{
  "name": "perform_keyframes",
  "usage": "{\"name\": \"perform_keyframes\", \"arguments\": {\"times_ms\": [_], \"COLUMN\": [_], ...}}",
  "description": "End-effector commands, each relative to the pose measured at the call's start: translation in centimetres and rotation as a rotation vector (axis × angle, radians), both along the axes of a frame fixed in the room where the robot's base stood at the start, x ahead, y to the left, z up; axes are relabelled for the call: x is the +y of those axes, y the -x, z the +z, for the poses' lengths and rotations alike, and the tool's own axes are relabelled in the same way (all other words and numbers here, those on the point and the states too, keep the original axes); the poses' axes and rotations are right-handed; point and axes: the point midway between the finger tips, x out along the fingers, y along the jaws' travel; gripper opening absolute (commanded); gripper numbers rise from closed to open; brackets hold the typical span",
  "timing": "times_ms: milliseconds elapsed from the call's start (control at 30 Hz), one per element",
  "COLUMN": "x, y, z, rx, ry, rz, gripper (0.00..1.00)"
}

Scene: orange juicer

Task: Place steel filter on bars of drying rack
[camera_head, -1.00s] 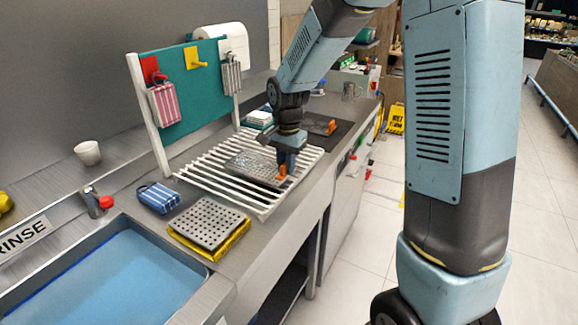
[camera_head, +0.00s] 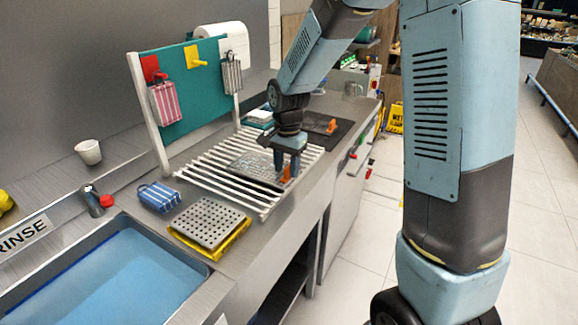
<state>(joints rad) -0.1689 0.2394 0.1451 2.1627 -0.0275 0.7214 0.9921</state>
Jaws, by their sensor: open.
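The steel filter (camera_head: 252,166), a flat perforated grey plate with an orange grip tab (camera_head: 286,175), lies on the white bars of the drying rack (camera_head: 225,188). It looks flat across the bars, towards the rack's right side. My gripper (camera_head: 286,168) points down at the filter's right end, with its fingers spread near the orange tab. It is open. The fingers hide part of the filter's end, and I cannot tell whether they touch the tab.
A perforated plate on a yellow tray (camera_head: 240,236) and a blue striped cloth (camera_head: 158,197) lie in front of the rack. A water-filled sink (camera_head: 120,280) is at lower left. A pegboard (camera_head: 190,95) stands behind. A dark mat (camera_head: 330,130) lies beyond.

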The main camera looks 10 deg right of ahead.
Motion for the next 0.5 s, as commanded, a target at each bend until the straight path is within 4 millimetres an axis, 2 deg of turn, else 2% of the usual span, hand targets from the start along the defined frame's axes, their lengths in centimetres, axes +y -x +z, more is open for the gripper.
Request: {"name": "perform_keyframes", "arguments": {"times_ms": [167, 500], "x": [0.0, -0.2], "y": [-0.1, 0.0], "z": [1.9, 8.4], "rx": [-0.005, -0.006], "ry": [-0.001, -0.001], "rz": [-0.001, 0.0], "gripper": [0.42, 0.42]}}
